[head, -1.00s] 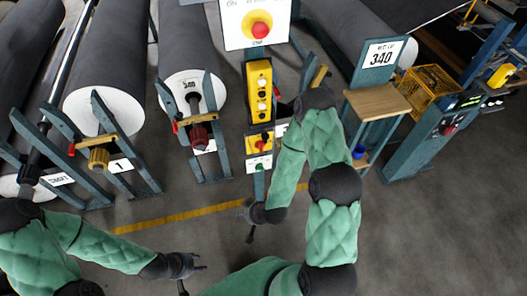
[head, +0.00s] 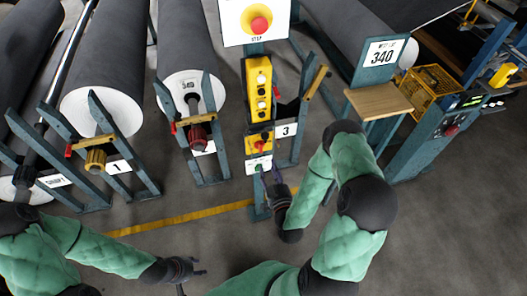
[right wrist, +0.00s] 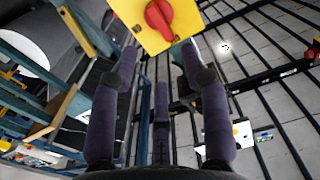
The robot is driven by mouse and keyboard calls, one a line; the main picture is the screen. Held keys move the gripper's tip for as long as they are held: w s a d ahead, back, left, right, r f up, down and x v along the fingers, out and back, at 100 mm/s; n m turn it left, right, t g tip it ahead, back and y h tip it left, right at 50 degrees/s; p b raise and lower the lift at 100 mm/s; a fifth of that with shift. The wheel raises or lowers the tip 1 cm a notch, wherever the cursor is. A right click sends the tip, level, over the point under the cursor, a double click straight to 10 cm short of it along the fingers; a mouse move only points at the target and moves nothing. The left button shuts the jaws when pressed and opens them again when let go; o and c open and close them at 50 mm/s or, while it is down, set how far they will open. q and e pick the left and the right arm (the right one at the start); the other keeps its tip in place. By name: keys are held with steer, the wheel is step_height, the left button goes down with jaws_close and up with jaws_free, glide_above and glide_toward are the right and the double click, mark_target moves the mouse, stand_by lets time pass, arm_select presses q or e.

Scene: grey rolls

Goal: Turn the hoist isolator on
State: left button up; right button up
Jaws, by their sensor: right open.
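The isolator is a small yellow box (head: 254,146) with a red rotary knob, low on the blue post in the head view. It fills the top middle of the right wrist view (right wrist: 176,38), its red knob (right wrist: 158,18) facing me. My right gripper (head: 268,176) is just below the box in the head view. In the right wrist view my right gripper (right wrist: 160,62) is open and empty, its fingers spread below and around the knob's line, not visibly touching it. The knob's marked setting is unreadable. My left gripper (head: 195,280) looks open and empty above the floor.
Above the isolator are a yellow button pendant (head: 258,88) and a red stop button (head: 259,25). A white label plate (head: 259,164) sits below it. Grey rolls (head: 186,45) on blue stands are left; a wooden shelf (head: 379,102) is right. The foreground floor is open.

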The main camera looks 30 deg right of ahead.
mark_target(262, 149)
steer(key=b+x, duration=0.1)
steer(key=x, duration=0.8)
steer(key=shift+a, duration=0.1)
jaws_close()
